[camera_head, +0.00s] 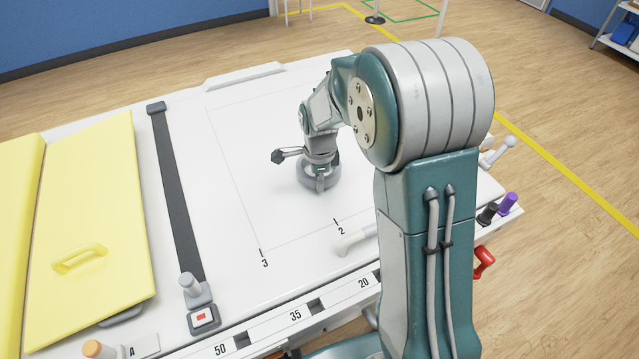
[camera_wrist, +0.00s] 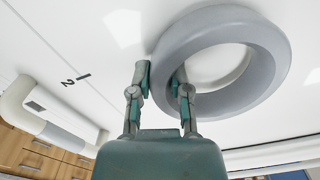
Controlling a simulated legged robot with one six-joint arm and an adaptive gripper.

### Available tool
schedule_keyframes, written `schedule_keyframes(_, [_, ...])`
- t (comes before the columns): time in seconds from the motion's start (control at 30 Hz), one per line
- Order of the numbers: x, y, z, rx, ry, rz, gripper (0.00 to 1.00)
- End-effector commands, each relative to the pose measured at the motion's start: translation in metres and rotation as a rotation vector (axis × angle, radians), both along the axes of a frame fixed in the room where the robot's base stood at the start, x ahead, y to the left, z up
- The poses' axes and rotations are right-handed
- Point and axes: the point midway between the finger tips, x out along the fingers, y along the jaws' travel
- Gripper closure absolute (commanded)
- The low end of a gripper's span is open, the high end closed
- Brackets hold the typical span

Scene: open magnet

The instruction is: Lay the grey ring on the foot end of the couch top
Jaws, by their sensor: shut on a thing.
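The white couch top (camera_head: 270,120) has thin printed lines and the numerals 3 and 2 near its front edge. The grey ring (camera_head: 307,189) is over the marked area, beyond the 2, partly hidden by my gripper (camera_head: 320,176). In the wrist view the ring (camera_wrist: 215,22) shows as a thick round band, with the white surface seen through its hole. My gripper (camera_wrist: 163,80) is shut on the ring's wall, one finger outside it and one in the hole. I cannot tell whether the ring touches the couch top.
A yellow pad (camera_head: 95,215) and a dark strap (camera_head: 178,190) with a buckle lie to the left. A white handle (camera_head: 355,240) stands near the front edge. Purple (camera_head: 509,203) and red (camera_head: 484,262) handles stick out at the right. White surface around the ring is clear.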

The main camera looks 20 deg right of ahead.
Motion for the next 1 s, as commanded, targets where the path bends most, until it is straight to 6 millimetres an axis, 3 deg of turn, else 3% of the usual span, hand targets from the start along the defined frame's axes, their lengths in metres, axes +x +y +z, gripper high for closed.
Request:
schedule_keyframes(0.1, [0.000,0.000,-0.013,0.000,-0.001,0.000,1.00])
schedule_keyframes(0.37, [0.000,0.000,-0.014,0.000,-0.002,0.000,1.00])
schedule_keyframes(0.4, [0.000,0.000,-0.015,0.000,-0.001,0.000,0.72])
schedule_keyframes(0.47, [0.000,0.000,-0.015,0.000,-0.001,0.000,0.45])
schedule_keyframes(0.5, [0.000,0.000,-0.015,0.000,-0.001,0.000,0.42])
schedule_keyframes(0.87, [0.000,0.000,-0.013,0.000,-0.002,0.000,0.42])
schedule_keyframes(1.0, [0.001,0.000,0.003,0.000,-0.005,0.000,0.42])
